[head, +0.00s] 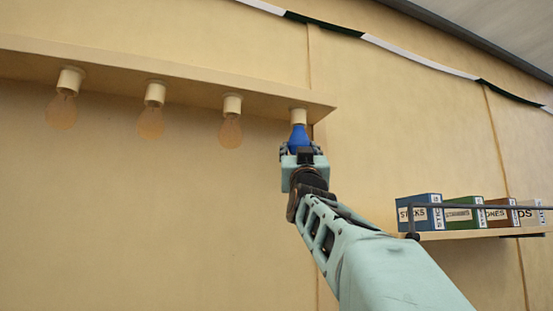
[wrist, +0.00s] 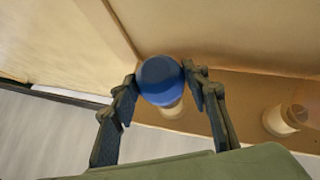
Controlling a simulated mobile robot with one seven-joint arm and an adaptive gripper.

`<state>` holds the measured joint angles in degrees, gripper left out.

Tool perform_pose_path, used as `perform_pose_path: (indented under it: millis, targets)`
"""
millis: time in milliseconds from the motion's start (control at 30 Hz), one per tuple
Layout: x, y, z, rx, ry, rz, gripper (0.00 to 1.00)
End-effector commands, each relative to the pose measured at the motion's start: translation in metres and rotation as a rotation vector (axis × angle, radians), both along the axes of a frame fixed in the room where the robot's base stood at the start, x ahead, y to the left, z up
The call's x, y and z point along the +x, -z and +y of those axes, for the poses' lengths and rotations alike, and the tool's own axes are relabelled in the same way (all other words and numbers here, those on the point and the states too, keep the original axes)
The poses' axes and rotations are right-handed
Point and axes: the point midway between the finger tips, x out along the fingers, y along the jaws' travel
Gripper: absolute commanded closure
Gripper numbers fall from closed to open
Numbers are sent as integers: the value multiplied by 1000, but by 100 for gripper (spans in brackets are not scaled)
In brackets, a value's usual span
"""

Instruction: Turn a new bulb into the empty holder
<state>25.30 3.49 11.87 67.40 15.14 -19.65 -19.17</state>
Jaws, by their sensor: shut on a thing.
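A blue bulb (head: 299,136) is upright directly under the rightmost cream holder (head: 298,116) on the beam. My gripper (head: 299,153) comes from below and is shut on the bulb. In the wrist view the blue bulb (wrist: 160,82) sits between my two fingers, with the cream holder (wrist: 173,110) just behind it. The bulb's top meets or nearly meets the holder; I cannot tell how far it is inside, since its base is hidden.
Three amber bulbs hang in holders to the left, the nearest bulb (head: 230,132) close to my gripper. The beam (head: 180,82) runs above them. A shelf (head: 470,235) with several labelled boxes is at the lower right.

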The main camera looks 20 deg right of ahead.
Motion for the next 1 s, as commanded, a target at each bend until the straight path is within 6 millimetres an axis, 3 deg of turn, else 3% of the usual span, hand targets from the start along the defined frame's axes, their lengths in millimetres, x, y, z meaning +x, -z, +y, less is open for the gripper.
perform_pose_path:
  millis: [1000]
  targets:
    - [1, 0, 2, 0, 100, 0, 71]
